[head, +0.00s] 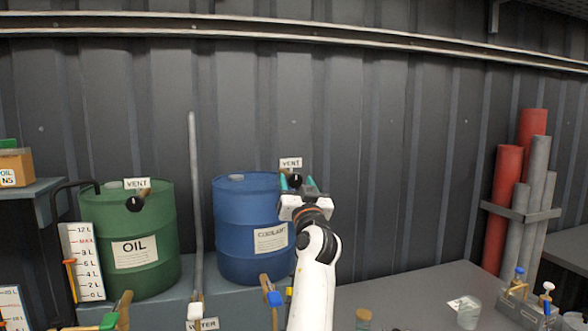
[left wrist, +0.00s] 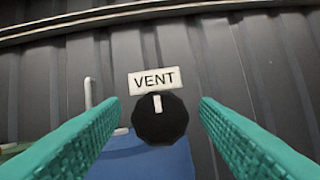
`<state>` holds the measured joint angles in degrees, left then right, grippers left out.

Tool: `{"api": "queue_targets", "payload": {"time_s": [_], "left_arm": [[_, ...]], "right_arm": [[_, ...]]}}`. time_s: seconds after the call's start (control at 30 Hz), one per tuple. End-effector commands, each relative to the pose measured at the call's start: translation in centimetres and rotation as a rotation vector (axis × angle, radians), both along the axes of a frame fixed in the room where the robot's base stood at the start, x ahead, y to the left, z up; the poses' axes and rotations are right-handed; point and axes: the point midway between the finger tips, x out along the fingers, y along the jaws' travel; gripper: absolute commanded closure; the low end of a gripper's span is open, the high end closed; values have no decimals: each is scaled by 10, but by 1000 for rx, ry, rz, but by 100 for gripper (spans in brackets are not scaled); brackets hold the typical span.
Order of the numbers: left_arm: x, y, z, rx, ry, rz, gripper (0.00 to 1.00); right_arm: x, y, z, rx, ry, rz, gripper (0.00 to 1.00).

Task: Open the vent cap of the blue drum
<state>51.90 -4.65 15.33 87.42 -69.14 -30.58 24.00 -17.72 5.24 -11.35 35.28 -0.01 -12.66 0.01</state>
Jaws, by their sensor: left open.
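The blue drum (head: 240,215), labelled COOLANT, stands on a grey bench. Its black vent cap (head: 295,180) shows at the drum's upper right, below a white VENT sign (head: 290,163). In the left wrist view the faceted round cap (left wrist: 160,125) faces me, with a white mark pointing up at its top. My left gripper (head: 297,184) is open in front of the cap. Its teal fingers lie left and right of the cap in the left wrist view, with gaps on both sides; nothing is between them but the view of the cap. My right gripper is not in view.
A green OIL drum (head: 150,250) with its own black vent cap (head: 134,203) stands to the left. A thin grey pipe (head: 195,200) rises between the drums. Several valve handles, such as a blue one (head: 274,298), stand in front. Red and grey tubes (head: 508,205) are racked at right.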

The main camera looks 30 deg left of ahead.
Motion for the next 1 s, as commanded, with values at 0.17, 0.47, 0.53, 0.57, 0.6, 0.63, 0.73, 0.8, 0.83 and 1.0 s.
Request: {"api": "queue_targets", "payload": {"time_s": [0.17,0.47,0.53,0.57,0.6,0.63,0.73,0.8,0.83,1.0], "left_arm": [[16,17,11,0,1,1,44],[22,23,12,0,0,0,44],[22,23,12,0,0,0,44],[22,23,12,0,0,0,44],[22,23,12,0,0,0,46],[22,23,12,0,0,0,51],[22,23,12,0,0,0,67],[22,23,12,0,0,0,78],[22,23,12,0,0,0,83],[22,23,11,-2,-2,0,89]], "right_arm": [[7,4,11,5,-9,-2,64],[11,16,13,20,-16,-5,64],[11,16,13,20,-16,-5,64],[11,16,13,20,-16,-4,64],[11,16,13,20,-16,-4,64],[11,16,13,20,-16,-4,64],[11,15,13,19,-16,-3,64],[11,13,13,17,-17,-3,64],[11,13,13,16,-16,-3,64],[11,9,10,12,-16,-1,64]]}}
